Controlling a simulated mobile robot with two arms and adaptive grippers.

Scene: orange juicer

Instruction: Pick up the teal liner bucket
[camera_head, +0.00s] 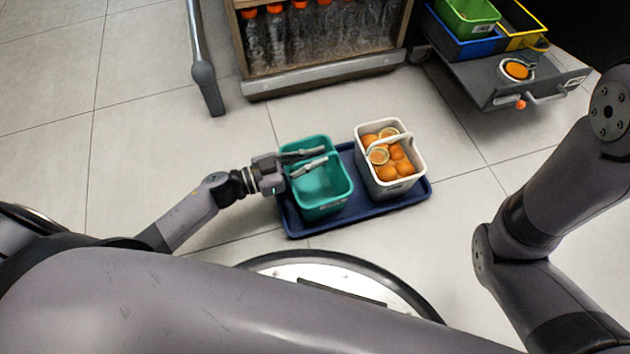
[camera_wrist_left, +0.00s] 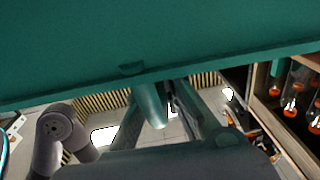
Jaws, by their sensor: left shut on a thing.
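The teal liner bucket (camera_head: 322,188) stands upright and looks empty, at the left end of a dark blue tray on the floor. My left gripper (camera_head: 323,156) reaches in from the left over the bucket's top, its fingers shut on the bucket at its upper part. In the left wrist view the teal bucket (camera_wrist_left: 150,50) fills the top of the picture, with the gripper fingers below it. The exact contact at the fingertips is hard to make out. My right gripper is out of view.
The blue tray (camera_head: 289,218) also holds a white basket (camera_head: 404,186) of oranges, right of the bucket. A shelf with orange-capped bottles (camera_head: 277,40) stands behind. A grey drawer unit (camera_head: 478,83) with coloured bins is at the back right.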

